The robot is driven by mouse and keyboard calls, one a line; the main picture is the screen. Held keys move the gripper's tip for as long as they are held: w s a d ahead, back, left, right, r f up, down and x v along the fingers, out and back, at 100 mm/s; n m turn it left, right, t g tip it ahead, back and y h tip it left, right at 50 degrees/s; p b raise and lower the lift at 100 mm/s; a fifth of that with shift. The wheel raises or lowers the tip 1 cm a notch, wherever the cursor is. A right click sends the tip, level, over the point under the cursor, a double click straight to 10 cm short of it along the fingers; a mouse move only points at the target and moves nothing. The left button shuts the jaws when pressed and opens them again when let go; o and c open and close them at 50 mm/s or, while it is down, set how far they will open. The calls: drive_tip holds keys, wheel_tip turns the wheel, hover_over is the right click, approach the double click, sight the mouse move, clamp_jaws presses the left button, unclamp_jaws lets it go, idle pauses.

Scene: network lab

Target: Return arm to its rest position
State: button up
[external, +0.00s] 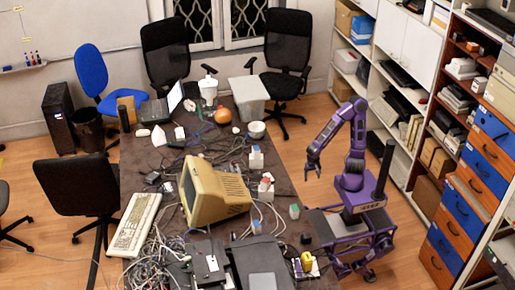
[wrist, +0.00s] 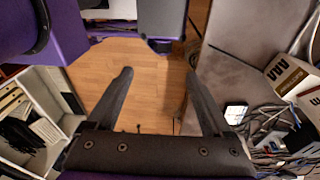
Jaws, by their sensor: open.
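My purple arm rises from my mobile base beside the right long side of the table (external: 290,206). It is bent at the elbow, with the forearm sloping down to the left. My gripper (external: 314,168) hangs at the lower end, near the table's right edge. In the wrist view my gripper (wrist: 158,76) has its two dark fingers spread wide apart. Nothing is between them; wooden floor (wrist: 140,95) shows through the gap. The gripper points downward and holds nothing.
The table carries a beige monitor (external: 215,194), a keyboard (external: 135,224), bottles and many tangled cables. Shelves (external: 415,90) and a blue-and-orange drawer cabinet (external: 462,200) stand to the right. A black chair (external: 287,62) stands behind. Floor between table and shelves is clear behind my base.

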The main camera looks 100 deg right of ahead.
drive_tip(key=a+r+n+t+p, duration=0.2)
drive_tip(key=a+r+n+t, duration=0.1)
drive_tip(key=r+n, duration=0.6)
drive_tip(key=a+r+n+t+y+p, duration=0.1)
drive_tip(key=a+r+n+t+p, duration=0.1)
drive_tip(key=a+r+n, duration=0.3)
drive_tip(key=shift+w+r+n+t+y, duration=0.4)
drive_tip(key=shift+r+n+t, duration=0.5)
drive_tip(key=shift+r+n, duration=2.15)
drive_tip(key=shift+r+m, duration=0.7)
drive_tip(key=shift+m, duration=0.05)
